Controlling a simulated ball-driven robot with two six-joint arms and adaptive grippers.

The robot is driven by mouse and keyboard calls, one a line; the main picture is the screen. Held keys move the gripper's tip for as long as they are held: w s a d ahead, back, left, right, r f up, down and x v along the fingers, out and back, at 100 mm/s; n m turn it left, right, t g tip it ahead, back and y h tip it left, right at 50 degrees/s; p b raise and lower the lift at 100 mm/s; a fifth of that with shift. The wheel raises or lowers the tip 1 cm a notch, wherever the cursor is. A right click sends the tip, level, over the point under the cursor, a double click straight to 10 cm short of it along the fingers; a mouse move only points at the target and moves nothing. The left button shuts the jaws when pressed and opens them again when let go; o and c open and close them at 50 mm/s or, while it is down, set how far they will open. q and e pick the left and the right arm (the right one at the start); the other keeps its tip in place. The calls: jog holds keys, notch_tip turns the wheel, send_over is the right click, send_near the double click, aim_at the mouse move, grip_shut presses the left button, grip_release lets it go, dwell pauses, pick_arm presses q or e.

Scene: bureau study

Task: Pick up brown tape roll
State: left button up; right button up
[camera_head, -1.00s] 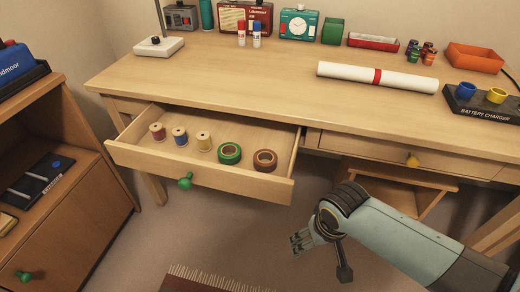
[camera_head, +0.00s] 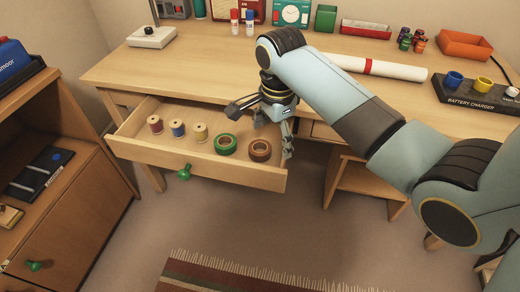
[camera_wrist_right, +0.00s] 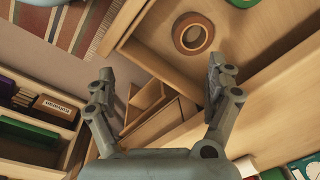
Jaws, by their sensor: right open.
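The brown tape roll (camera_head: 260,149) lies flat in the open drawer (camera_head: 150,150), near its right end. It also shows in the right wrist view (camera_wrist_right: 193,34), ahead of the fingers and at the top of the picture. My right gripper (camera_head: 262,118) is open and empty above the drawer's right end, just above and beside the brown roll. In the right wrist view its two fingers (camera_wrist_right: 163,85) are spread wide with nothing between them. My left gripper is not in view.
A green tape roll (camera_head: 226,144) sits left of the brown one. Several thread spools, including a red one (camera_head: 155,124), stand farther left in the drawer. The desk top (camera_head: 190,75) behind is partly clear. A white paper roll (camera_head: 385,67) lies behind my right arm.

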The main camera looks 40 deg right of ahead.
jog(key=w+m, duration=0.6)
jog(key=b, duration=0.2)
send_over(259, 147)
jog(key=s, duration=0.2)
jog(key=shift+g, duration=0.4)
jog(key=f, duration=0.4)
jog(key=shift+w+a+f, duration=0.2)
jog(key=shift+a+f, duration=0.05)
jog(key=f+b, duration=0.1)
jog(key=f, duration=0.4)
jog(key=shift+a+f+b, duration=0.2)
jog(key=shift+b, duration=0.1)
jog(key=c, duration=1.2)
